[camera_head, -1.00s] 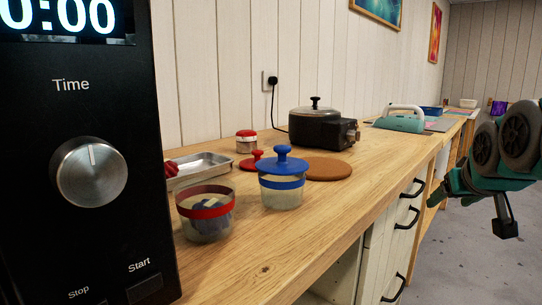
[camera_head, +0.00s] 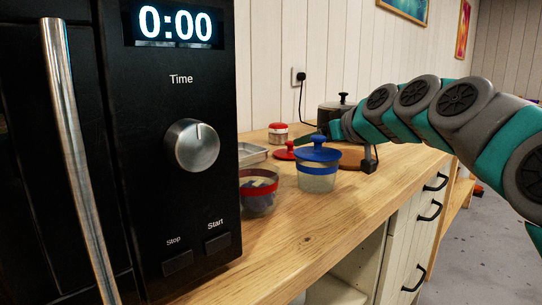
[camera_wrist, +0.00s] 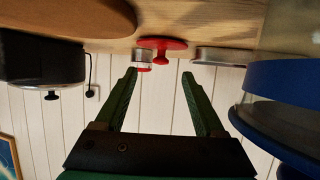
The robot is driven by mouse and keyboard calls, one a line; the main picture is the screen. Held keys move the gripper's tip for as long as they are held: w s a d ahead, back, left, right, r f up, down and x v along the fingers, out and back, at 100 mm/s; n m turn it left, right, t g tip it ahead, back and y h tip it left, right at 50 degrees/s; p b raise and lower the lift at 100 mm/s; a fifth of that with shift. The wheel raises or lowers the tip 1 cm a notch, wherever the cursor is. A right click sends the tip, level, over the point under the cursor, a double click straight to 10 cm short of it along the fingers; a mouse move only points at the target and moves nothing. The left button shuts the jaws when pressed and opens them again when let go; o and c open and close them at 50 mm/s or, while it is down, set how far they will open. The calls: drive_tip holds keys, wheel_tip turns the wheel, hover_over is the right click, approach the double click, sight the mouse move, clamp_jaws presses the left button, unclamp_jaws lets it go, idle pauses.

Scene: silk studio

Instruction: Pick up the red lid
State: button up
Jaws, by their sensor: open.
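The red lid (camera_head: 285,153) lies on the wooden counter behind the blue-lidded jar (camera_head: 318,170), which hides part of it. In the wrist view, which is upside down, the red lid (camera_wrist: 162,44) with its knob shows beyond the fingertips, roughly centred between them. My gripper (camera_wrist: 158,72) is open and empty, its two green fingers spread apart. In the head view my gripper (camera_head: 312,138) reaches in from the right, behind the blue lid and partly hidden by it. The fingers appear apart from the red lid.
An open red-banded jar (camera_head: 258,197) stands beside the microwave (camera_head: 180,235). A small red-topped jar (camera_head: 278,134) stands behind the red lid. A metal tray (camera_head: 250,156) is left of the lid. A black pot (camera_head: 330,110) and a brown round board (camera_head: 350,158) are to the right.

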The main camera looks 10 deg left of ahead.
sight(291, 141)
drive_tip(key=shift+a, duration=0.45)
drive_tip(key=shift+w+a+f, duration=0.1)
drive_tip(key=shift+w+a, duration=0.15)
drive_tip(key=shift+w, duration=0.05)
drive_tip(key=shift+w+r+p+x, duration=0.1)
drive_tip(key=shift+p+x, duration=0.15)
drive_tip(key=shift+x, duration=0.9)
drive_tip(key=shift+w+r+p+x, duration=0.15)
drive_tip(key=shift+p+x, duration=0.15)
drive_tip(key=shift+x, duration=0.85)
drive_tip(key=shift+w+r+p+x, duration=0.1)
drive_tip(key=shift+p+x, duration=0.15)
drive_tip(key=shift+x, duration=0.85)
drive_tip(key=shift+s+d, duration=0.1)
drive_tip(key=shift+d, duration=0.05)
clamp_jaws()
